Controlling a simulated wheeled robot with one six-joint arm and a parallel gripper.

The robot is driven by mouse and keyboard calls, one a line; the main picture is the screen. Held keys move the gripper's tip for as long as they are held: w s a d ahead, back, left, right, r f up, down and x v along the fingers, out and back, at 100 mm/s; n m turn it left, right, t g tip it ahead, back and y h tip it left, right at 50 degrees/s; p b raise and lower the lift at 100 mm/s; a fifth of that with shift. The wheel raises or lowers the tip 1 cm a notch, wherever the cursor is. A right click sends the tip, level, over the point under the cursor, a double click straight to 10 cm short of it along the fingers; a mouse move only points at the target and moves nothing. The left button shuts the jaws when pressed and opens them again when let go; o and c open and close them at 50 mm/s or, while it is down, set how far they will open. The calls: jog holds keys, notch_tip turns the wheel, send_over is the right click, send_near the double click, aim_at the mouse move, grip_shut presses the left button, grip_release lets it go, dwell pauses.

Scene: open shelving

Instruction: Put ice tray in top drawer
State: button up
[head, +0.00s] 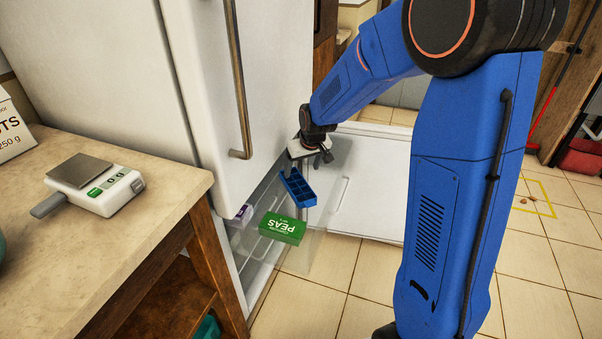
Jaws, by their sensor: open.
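The blue ice tray (298,189), with several compartments, is just below my gripper (321,159). It lies in or over the far part of a clear pulled-out drawer (303,258) of the lower freezer. I cannot tell whether the tray rests on the drawer floor. My gripper is open and points down above the tray's far end, and the tray seems to be out of its fingers. A green peas box (282,228) is in the drawer, nearer than the tray. The drawer's far edges are hard to make out.
The lower white freezer door (367,195) stands open behind the drawer. The upper fridge door (205,60) with a long handle is shut. A purple-and-white package (242,214) shows at the drawer's left. A counter (120,230) with a scale (105,188) stands at left.

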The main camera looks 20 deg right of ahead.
jog(key=s+d+r, duration=0.2)
jog(key=s+r, duration=0.4)
jog(key=s, duration=0.3)
jog(key=s+d+r, duration=0.2)
jog(key=s+r, duration=0.5)
jog(key=s, duration=0.3)
jog(key=s+d+r+m, duration=0.1)
jog(key=s+d, duration=0.1)
jog(key=s, duration=1.8)
jog(key=shift+d+r+m+h, duration=0.2)
jog(key=shift+r+m+h, duration=0.05)
jog(key=shift+m+h, duration=0.15)
jog(key=shift+c, duration=0.3)
